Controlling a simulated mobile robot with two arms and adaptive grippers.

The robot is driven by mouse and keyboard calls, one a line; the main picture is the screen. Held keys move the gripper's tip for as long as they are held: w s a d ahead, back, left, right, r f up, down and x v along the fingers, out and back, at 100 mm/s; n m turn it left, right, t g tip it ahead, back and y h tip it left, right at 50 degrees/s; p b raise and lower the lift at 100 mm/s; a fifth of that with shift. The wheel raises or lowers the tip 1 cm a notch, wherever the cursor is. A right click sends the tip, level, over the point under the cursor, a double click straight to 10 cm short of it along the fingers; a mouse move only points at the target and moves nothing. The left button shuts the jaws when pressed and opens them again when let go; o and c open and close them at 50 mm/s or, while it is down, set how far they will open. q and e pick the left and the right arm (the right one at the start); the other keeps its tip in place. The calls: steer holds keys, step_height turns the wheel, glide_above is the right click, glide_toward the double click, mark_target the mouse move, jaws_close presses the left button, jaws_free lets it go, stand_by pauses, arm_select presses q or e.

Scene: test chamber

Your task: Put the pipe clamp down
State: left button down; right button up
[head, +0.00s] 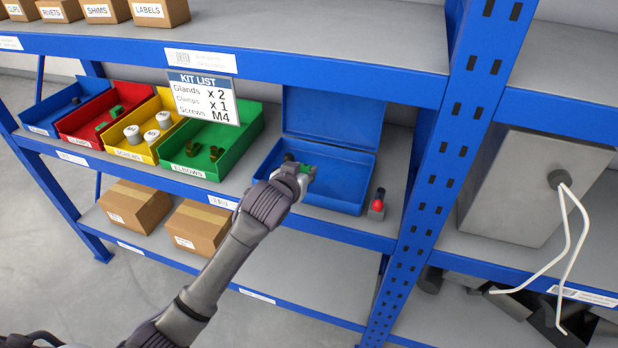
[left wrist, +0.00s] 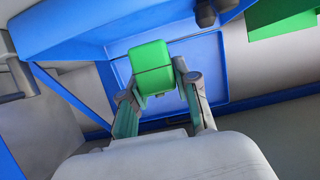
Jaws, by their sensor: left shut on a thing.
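My left gripper (head: 304,176) is shut on the green pipe clamp (head: 309,170), over the open blue case (head: 343,191) on the middle shelf. Whether the clamp touches the case floor I cannot tell. A dark piece (head: 289,157) shows at the left inside the case and also in the left wrist view (left wrist: 205,12). My right gripper is not in view.
The case lid (head: 333,117) stands open at the back. A kit list sign (head: 203,97) and a green elbows bin (head: 226,160) are left of it; yellow (head: 136,148), red (head: 85,122) and blue (head: 50,110) bins follow. A red-topped object (head: 377,205) stands right of the case, near a blue post (head: 420,200).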

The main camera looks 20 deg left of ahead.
mark_target(308, 168)
arm_select(q)
steer(key=x, duration=0.5)
steer(key=shift+s+a+f, duration=0.1)
steer(key=shift+a+f, duration=0.1)
steer(key=shift+f, duration=0.15)
steer(key=shift+f+p, duration=0.45)
steer(key=shift+f, duration=1.6)
steer(key=c, duration=0.9)
jaws_free()
steer(key=shift+f, duration=0.15)
steer(key=shift+o, duration=0.2)
steer(key=shift+r, duration=0.25)
steer(key=shift+s, duration=0.25)
steer(key=v, duration=1.1)
steer(key=shift+s+b, duration=0.25)
steer(key=shift+b, duration=0.1)
